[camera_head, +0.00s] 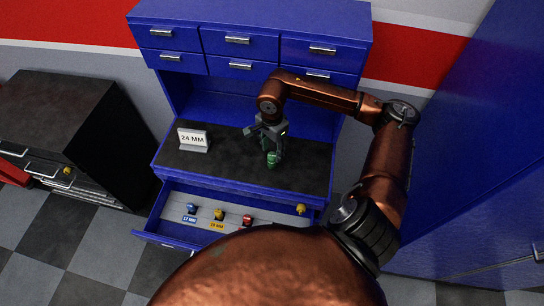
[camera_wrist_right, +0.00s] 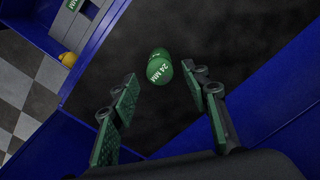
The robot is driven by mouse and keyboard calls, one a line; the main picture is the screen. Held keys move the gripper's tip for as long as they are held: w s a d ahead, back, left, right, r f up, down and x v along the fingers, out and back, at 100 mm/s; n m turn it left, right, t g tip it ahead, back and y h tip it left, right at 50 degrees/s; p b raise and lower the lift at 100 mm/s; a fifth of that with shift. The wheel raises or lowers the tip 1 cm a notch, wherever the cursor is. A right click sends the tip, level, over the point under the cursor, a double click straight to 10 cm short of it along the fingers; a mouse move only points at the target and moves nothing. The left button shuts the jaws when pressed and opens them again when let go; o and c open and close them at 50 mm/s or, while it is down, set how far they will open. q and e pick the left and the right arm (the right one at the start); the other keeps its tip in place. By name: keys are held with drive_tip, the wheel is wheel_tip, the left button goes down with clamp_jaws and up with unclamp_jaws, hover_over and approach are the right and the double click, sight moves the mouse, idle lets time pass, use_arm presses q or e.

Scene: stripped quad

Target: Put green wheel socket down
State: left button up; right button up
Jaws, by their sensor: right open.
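The green wheel socket (camera_head: 272,159) is on the dark worktop (camera_head: 228,168), right of its middle. In the right wrist view the socket (camera_wrist_right: 160,70) shows its "24 MM" marking. My right gripper (camera_head: 273,146) is above and beside it. In the wrist view its two green-padded fingers (camera_wrist_right: 160,90) are spread apart, with the socket beyond and between their tips, and a dark gap shows on both sides of it. A white "24 MM" sign (camera_head: 194,139) stands on the worktop to the left. My left gripper is not in view.
Below the worktop an open blue drawer (camera_head: 165,229) holds a blue socket (camera_head: 191,208), a yellow socket (camera_head: 218,214) and a red socket (camera_head: 247,219). Another yellow piece (camera_head: 301,209) sits at its right end. The worktop between sign and socket is clear.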

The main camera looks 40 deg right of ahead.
sight(272, 156)
wheel_tip(272, 156, up, 7)
drive_tip(key=shift+r+b, duration=0.15)
drive_tip(key=shift+b, duration=0.3)
